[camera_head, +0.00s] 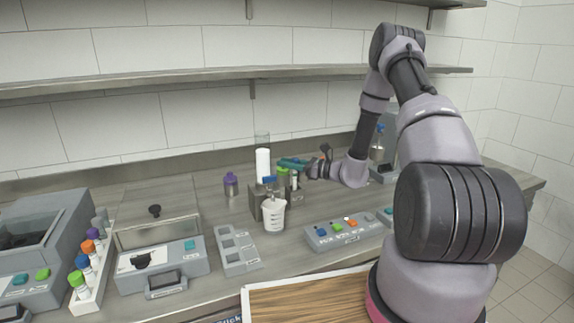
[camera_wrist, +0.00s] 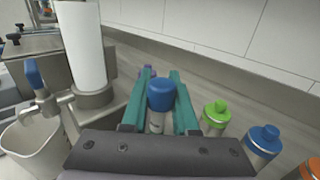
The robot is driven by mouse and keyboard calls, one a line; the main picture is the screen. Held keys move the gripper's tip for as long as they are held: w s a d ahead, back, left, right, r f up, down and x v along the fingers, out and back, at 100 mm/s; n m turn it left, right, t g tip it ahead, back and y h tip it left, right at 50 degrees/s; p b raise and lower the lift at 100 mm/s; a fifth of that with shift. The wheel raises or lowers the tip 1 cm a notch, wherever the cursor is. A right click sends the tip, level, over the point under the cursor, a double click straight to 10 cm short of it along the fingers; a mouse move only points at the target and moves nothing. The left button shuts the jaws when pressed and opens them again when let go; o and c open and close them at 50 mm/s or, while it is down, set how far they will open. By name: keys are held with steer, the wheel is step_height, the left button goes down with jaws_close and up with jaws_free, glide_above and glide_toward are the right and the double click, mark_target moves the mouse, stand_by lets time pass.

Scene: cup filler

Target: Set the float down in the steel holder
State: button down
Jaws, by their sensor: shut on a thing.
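My gripper (camera_head: 293,163) is at the back middle of the counter, beside the tall white column. In the wrist view its teal fingers (camera_wrist: 161,85) are shut on a small clear vial with a blue cap (camera_wrist: 161,95). The cap sits between the fingers and the vial's body shows below it, roughly upright. I take this vial to be the float, but cannot be sure. No thing is clearly recognisable as the steel holder. In the head view the fingers and nearby bottles overlap the held vial.
A white column (camera_head: 263,165) with a blue-handled tap (camera_wrist: 34,75) stands left of my gripper, a white beaker (camera_head: 275,215) at the tap. Green-capped (camera_wrist: 216,112) and blue-capped (camera_wrist: 262,140) bottles stand close on the right. A purple bottle (camera_head: 231,185) and grey rack (camera_head: 238,250) are farther left.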

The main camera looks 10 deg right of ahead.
steer(key=shift+f, duration=0.2)
steer(key=c, duration=0.7)
jaws_free()
steer(key=shift+r, duration=0.15)
steer(key=v, duration=1.1)
steer(key=s+a+r+n+g+h, duration=0.2)
steer(key=s+a+r+n+g, duration=0.25)
steer(key=s+r+n, duration=0.35)
steer(key=s+a+r+n+g+h, duration=0.25)
steer(key=s+r+n+g, duration=0.25)
steer(key=r, duration=0.4)
steer(key=s+d+r+n+t+h, duration=0.1)
steer(key=s+r+n+t+h, duration=0.1)
steer(key=s+r, duration=0.3)
steer(key=s+d+r+n+t+h, duration=0.2)
steer(key=s+r+n+h, duration=0.1)
steer(key=s+r, duration=0.1)
steer(key=s+d+r+n+t+h, duration=0.1)
steer(key=s+r+n+t+h, duration=0.1)
steer(key=s+r, duration=0.3)
steer(key=shift+s+d+r+n+t+h, duration=0.25)
steer(key=shift+s+r+n+t+h, duration=0.1)
steer(key=shift+s+h, duration=0.35)
